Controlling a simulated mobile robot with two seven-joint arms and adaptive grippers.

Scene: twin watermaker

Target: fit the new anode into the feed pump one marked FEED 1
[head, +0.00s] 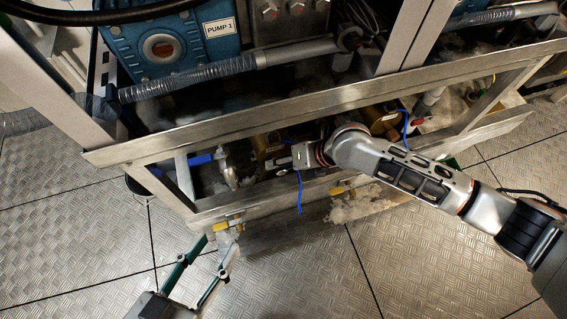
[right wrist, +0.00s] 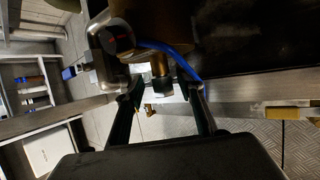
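In the head view my right arm reaches under the lower rail, its gripper (head: 300,156) beside a bronze pump body (head: 262,147). In the right wrist view a bronze body (right wrist: 162,28) fills the top. A brass stub with a dark end (right wrist: 161,72) projects from it between the fingertips of my right gripper (right wrist: 164,92). Gaps show on both sides of the stub, so the gripper stands open. I cannot tell whether this stub is the anode, and no FEED 1 mark is readable. My left gripper (head: 214,252) is open and empty, low at the left, near a yellow-handled valve (head: 226,226).
A blue pump (head: 172,45) labelled PUMP 1 sits above the metal rail (head: 215,125). A blue wire (head: 299,190) hangs by my right gripper and crosses near its fingers in the wrist view. Another yellow handle (head: 343,189) is on the lower rail. The plated floor (head: 300,270) in front is clear.

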